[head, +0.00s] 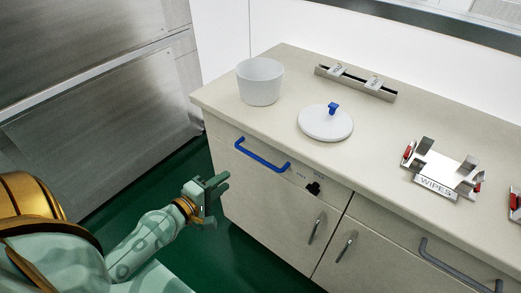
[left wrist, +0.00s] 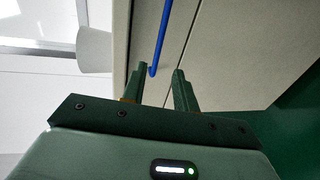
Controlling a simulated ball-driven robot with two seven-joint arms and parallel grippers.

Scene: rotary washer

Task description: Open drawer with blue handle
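The blue handle (head: 262,157) is a bar on the front of the top left drawer (head: 228,140) of the beige cabinet. The drawer looks shut, its front flush with the cabinet. My left gripper (head: 218,185) is in front of the cabinet, lower and to the left of the handle, and apart from it. In the left wrist view its two dark fingers (left wrist: 162,70) are spread with nothing between them, and the blue handle (left wrist: 160,40) shows beyond their tips. My right gripper is not in view.
On the counter stand a white tub (head: 260,82), a white lid with a blue knob (head: 326,122), a metal rack (head: 355,82) and a wipes holder (head: 444,172). Metal cabinets (head: 95,80) stand at the left. Green floor (head: 200,250) is open before the cabinet.

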